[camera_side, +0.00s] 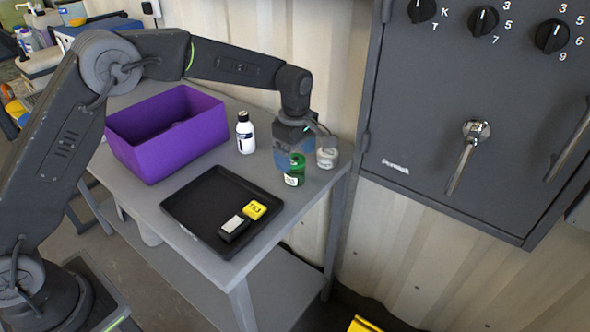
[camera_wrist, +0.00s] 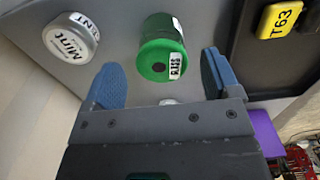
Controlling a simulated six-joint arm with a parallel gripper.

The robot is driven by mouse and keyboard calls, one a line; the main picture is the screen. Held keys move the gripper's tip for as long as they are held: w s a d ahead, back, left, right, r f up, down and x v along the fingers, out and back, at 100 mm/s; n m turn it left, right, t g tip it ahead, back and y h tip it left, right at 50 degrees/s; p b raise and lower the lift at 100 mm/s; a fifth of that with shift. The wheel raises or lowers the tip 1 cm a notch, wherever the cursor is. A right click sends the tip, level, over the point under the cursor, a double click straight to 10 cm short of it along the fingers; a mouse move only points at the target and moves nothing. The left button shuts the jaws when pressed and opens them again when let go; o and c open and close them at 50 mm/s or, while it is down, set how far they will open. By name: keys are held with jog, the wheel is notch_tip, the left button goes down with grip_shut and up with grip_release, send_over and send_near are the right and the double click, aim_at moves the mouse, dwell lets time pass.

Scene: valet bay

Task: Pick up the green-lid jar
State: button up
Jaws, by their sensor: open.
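The green-lid jar (camera_side: 295,170) stands upright on the grey table near its right end. In the wrist view the green-lid jar (camera_wrist: 161,50) has a green top with a dark spot and a white label on its side. My gripper (camera_side: 288,160) is above and partly in front of the jar in the side view. In the wrist view my gripper (camera_wrist: 160,82) is open, with a blue finger at either side of the jar's near edge. Nothing is between the fingers that I can see them touch.
A white-lidded jar marked MINT (camera_wrist: 70,38) stands close beside the green one; it also shows in the side view (camera_side: 327,157). A white bottle (camera_side: 245,136), a purple bin (camera_side: 165,150) and a black tray (camera_side: 185,205) with a yellow tag (camera_side: 255,210) share the table.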

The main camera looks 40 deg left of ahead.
aim_at(295, 170)
notch_tip(295, 170, down, 5)
jog(key=shift+s, duration=0.1)
jog(key=shift+c, duration=0.3)
jog(key=c, duration=0.9)
jog(key=shift+r, duration=0.1)
jog(key=shift+c, duration=0.2)
